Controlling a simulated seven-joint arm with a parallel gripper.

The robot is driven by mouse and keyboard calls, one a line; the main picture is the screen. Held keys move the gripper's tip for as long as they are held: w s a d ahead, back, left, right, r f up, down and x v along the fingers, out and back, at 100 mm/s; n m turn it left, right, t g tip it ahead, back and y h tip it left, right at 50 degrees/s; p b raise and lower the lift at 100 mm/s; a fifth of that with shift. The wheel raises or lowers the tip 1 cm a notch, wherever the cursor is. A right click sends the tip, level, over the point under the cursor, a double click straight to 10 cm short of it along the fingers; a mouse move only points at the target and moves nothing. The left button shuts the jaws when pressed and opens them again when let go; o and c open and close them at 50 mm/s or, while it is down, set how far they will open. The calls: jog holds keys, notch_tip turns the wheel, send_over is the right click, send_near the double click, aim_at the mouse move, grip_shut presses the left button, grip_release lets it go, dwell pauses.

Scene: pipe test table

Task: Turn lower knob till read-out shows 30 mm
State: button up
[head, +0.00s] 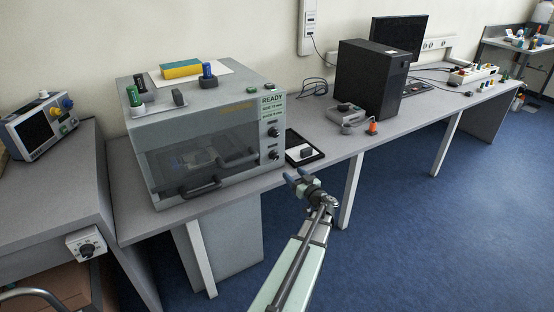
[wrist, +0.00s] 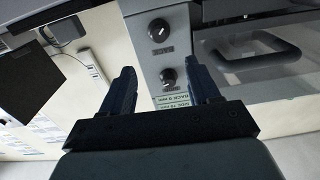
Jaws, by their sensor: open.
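The grey test machine (head: 200,118) stands on the bench with a knob panel at its front right. Its lower knob (head: 274,155) is dark, below the upper knob (head: 273,132). The wrist view looks inverted: there the lower knob (wrist: 159,30) is at the top and the upper knob (wrist: 168,77) is beneath it. The green read-out (head: 272,106) shows READY and two smaller lines, not surely legible; part of it shows in the wrist view (wrist: 171,100). My gripper (head: 295,176) is open and empty, in front of the panel, apart from both knobs.
A black tray (head: 318,155) with a dark block lies on the bench right of the machine. The front door handle (wrist: 256,57) juts out beside the knobs. A black computer tower (head: 368,80) stands farther right. The floor before the bench is clear.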

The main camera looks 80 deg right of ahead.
aim_at(276, 157)
jog(key=w+d+n, duration=0.1)
jog(key=w+d, duration=0.4)
jog(key=w+d+n, duration=0.1)
jog(key=w+d, duration=0.3)
jog(key=shift+w+d+n, duration=0.3)
jog(key=shift+w+d, duration=0.05)
jog(key=shift+d, duration=0.05)
jog(key=shift+c, duration=0.4)
jog(key=c, duration=1)
jog(key=shift+o, duration=0.2)
